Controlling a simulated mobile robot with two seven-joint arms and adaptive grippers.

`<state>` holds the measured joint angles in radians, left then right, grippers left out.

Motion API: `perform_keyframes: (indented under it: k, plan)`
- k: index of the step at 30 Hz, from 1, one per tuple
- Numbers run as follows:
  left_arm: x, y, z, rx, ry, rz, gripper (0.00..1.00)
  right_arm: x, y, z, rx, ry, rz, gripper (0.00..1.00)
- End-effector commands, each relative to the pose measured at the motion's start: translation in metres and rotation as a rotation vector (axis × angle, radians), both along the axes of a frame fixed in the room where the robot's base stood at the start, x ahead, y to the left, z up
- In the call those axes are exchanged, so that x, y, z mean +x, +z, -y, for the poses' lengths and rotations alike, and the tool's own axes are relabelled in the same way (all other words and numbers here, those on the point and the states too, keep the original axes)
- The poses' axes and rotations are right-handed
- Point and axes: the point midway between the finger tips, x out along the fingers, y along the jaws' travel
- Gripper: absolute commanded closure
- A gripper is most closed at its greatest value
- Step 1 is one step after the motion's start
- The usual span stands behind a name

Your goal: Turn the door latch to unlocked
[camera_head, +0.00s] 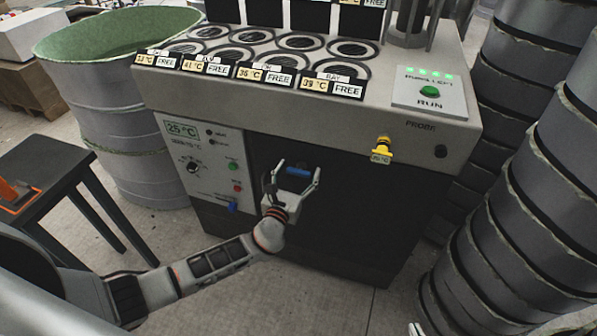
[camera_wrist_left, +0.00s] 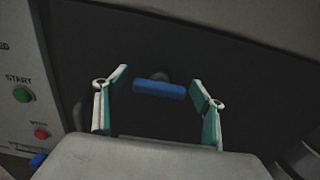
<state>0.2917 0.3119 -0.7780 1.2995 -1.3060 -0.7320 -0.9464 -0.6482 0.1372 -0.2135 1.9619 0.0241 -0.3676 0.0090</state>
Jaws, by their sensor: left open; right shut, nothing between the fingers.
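The door latch (camera_head: 299,171) is a small blue bar on the dark front door of the grey machine (camera_head: 310,115). In the left wrist view the blue latch (camera_wrist_left: 158,89) lies nearly level, its right end slightly lower, on a dark round hub. My left gripper (camera_head: 298,176) is open in front of the door. In the left wrist view its fingers (camera_wrist_left: 161,78) stand on either side of the latch, with a gap at each end. I cannot tell how deep the fingertips reach.
A control panel (camera_head: 185,150) with knob and buttons is left of the door. A yellow probe (camera_head: 382,150) sticks out at the upper right. A green-lined drum (camera_head: 110,90) and dark table (camera_head: 45,165) stand left. Stacked ribbed grey cylinders (camera_head: 525,190) crowd the right side.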

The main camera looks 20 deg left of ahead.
Motion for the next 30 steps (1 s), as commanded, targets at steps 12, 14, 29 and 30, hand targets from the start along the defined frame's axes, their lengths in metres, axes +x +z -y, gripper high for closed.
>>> perform_keyframes:
  k: [12, 14, 29, 30]
  plan:
    - [0.0, 0.0, 0.0, -0.001, 0.0, -0.001, 0.7, 0.0, 0.0, 0.001, -0.002, 0.0, 0.0, 1.0]
    - [0.0, 0.0, 0.0, -0.001, 0.0, -0.001, 0.7, 0.0, 0.0, 0.001, -0.002, 0.0, 0.0, 1.0]
    - [-0.001, -0.004, -0.001, -0.157, 0.001, -0.006, 0.7, -0.003, -0.022, 0.001, -0.003, 0.0, -0.01, 1.0]
    - [-0.001, -0.005, -0.001, -0.189, 0.001, -0.007, 0.7, -0.004, -0.026, 0.001, -0.003, 0.0, -0.012, 1.0]
